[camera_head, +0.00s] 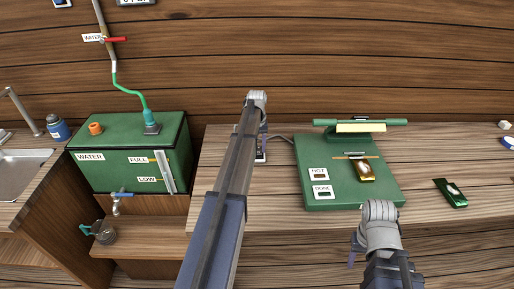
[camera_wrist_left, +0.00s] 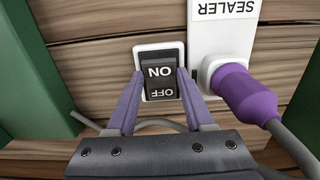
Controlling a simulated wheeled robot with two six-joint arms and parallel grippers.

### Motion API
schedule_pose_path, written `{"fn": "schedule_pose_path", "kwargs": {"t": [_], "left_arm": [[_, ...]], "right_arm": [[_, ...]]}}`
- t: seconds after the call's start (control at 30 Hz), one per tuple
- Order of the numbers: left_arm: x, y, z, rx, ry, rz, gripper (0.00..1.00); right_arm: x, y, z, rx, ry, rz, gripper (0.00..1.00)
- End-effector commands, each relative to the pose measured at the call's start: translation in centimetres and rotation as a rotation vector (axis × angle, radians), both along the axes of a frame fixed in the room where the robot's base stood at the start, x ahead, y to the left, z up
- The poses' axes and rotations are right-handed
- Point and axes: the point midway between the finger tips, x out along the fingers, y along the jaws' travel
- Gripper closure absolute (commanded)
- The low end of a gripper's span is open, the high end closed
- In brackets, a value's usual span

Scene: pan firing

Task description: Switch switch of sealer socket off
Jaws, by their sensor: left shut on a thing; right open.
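The black rocker switch (camera_wrist_left: 161,82) of the sealer socket is in a white frame on the wooden wall. Its ON and OFF letters appear upside down in the left wrist view. I cannot tell which half is pressed in. My left gripper (camera_wrist_left: 158,92) has its two purple fingers at either side of the switch, shut on it. Beside it are an upside-down SEALER label (camera_wrist_left: 224,10) and a purple plug (camera_wrist_left: 245,92) in the socket. In the head view my left arm mostly hides the socket (camera_head: 260,156). My right gripper (camera_head: 354,248) is open, in front of the bench, its fingers partly hidden.
The green sealer (camera_head: 346,190) with HOT and DONE lights stands on the bench (camera_head: 440,150), a gold packet (camera_head: 363,169) on it. A green packet (camera_head: 450,193) lies at right. At left are a green water tank (camera_head: 120,165), a jug (camera_head: 103,232) and a sink (camera_head: 22,170).

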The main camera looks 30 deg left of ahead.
Motion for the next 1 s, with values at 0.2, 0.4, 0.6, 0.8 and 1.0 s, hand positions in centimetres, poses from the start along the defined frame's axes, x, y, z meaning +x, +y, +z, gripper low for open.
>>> {"fn": "schedule_pose_path", "kwargs": {"t": [0.2, 0.4, 0.6, 0.8, 1.0], "left_arm": [[0.0, 0.0, 0.0, 0.0, 0.0, 0.0, 1.0], [0.0, 0.0, 0.0, 0.001, -0.001, 0.0, 0.29], [0.0, 0.0, 0.0, 0.001, -0.001, 0.0, 0.18], [0.0, 0.0, 0.1, 0.001, -0.001, 0.0, 0.18], [0.0, 0.0, 1.2, 0.001, -0.002, 0.0, 0.18]], "right_arm": [[0.0, 0.0, 0.0, 0.0, 0.0, 0.0, 0.5], [0.0, 0.0, 0.0, 0.0, 0.0, 0.0, 0.5], [0.0, 0.0, 0.0, 0.0, 0.0, 0.0, 0.5], [0.0, 0.0, 0.1, 0.0, 0.0, 0.0, 0.5], [0.0, 0.0, 1.2, 0.0, 0.0, 0.0, 0.5]]}}
